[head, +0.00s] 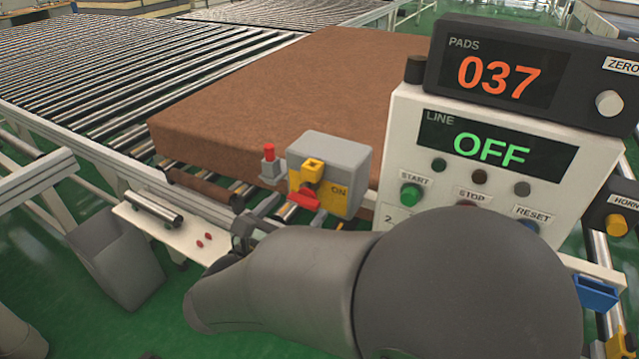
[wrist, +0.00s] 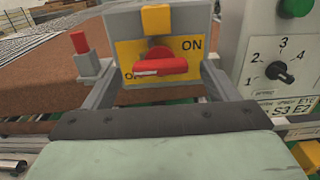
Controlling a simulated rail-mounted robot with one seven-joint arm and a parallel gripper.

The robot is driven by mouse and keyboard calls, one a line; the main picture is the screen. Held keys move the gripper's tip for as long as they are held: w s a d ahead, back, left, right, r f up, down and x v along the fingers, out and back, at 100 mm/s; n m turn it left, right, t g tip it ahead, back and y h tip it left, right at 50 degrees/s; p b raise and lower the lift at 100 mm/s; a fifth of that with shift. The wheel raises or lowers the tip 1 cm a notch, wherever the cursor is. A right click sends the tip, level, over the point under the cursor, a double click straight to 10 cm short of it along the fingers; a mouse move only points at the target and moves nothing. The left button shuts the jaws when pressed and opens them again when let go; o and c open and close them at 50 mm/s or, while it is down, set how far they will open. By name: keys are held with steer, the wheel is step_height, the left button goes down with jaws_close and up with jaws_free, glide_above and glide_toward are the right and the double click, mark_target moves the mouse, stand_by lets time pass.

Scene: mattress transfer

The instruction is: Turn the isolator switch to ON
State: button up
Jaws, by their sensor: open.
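The isolator switch is a grey box (head: 345,158) with a yellow face plate (head: 341,203) marked ON. Its red handle (head: 303,200) lies about level across the plate in the wrist view (wrist: 160,68). There, ON is at the upper right and a partly hidden label starting with O is at the lower left. A yellow block (wrist: 156,19) sits above the handle. My gripper (wrist: 158,80) is open, one finger on each side of the handle; I cannot tell if either touches it. In the head view my arm hides most of the gripper.
A control panel (head: 402,130) with a green OFF line display stands close on the right, with buttons and a rotary selector (wrist: 280,71). A red-topped post (head: 269,153) stands left of the box. A brown mattress (head: 290,85) lies behind on rollers.

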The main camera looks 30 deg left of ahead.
mark_target(300, 205)
steer(key=shift+w, duration=1.85)
steer(key=c, duration=1)
